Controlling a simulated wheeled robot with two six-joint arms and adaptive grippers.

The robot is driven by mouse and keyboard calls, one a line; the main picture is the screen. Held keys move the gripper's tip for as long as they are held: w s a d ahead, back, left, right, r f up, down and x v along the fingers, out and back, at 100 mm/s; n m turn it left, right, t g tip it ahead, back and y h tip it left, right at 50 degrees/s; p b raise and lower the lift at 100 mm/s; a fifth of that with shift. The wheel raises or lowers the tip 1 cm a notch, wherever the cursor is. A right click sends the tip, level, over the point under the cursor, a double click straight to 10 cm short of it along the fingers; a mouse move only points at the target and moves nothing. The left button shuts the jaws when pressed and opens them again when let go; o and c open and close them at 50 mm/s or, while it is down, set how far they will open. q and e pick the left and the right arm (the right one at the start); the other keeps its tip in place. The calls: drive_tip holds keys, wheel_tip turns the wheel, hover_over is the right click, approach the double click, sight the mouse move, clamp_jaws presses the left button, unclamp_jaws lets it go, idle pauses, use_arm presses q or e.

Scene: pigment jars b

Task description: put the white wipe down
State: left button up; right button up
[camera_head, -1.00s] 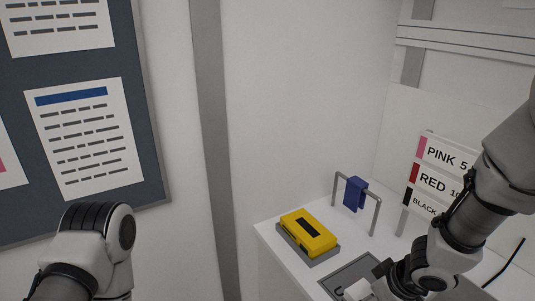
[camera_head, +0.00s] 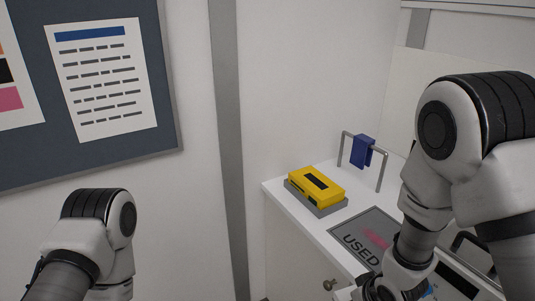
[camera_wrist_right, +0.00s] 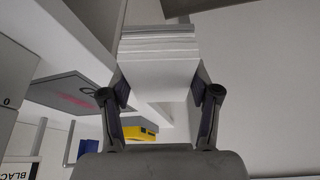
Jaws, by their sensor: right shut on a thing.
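The white wipe (camera_wrist_right: 160,75) looks like a folded, layered white pad in the right wrist view. My right gripper (camera_wrist_right: 163,95) is shut on it, one finger on each side. In the head view the right gripper's fingers are mostly hidden at the bottom edge, below the wrist, so the wipe's height above any surface is unclear. A grey mat marked USED (camera_head: 352,222) lies on the white counter and bears a pink smear; it also shows in the right wrist view (camera_wrist_right: 45,94), to the left of the wipe. My left gripper is out of view; only its arm shows.
A yellow box (camera_head: 316,186) sits in a grey holder at the counter's back left. A blue cloth (camera_head: 362,152) hangs on a metal rail (camera_head: 383,172) behind the mat. A cabinet knob (camera_head: 329,285) is on the counter's front. A notice board (camera_head: 190,75) hangs on the left wall.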

sight(348, 295)
drive_tip(key=shift+m+h, duration=0.4)
drive_tip(key=shift+m, duration=0.4)
drive_tip(key=b+x, duration=0.1)
drive_tip(key=x, duration=0.3)
drive_tip(key=shift+w+a+f, duration=0.1)
drive_tip(key=shift+a, duration=0.1)
drive_tip(key=w+m, duration=0.1)
drive_tip(key=w+r+m+p, duration=0.1)
drive_tip(key=shift+w+d+r+h, duration=0.1)
drive_tip(key=shift+w+d+h, duration=0.1)
drive_tip(key=shift+w+h, duration=0.15)
drive_tip(key=shift+s+d+r, duration=0.15)
drive_tip(key=shift+s+r, duration=0.05)
drive_tip(key=shift+s, duration=0.1)
drive_tip(key=shift+w, duration=0.1)
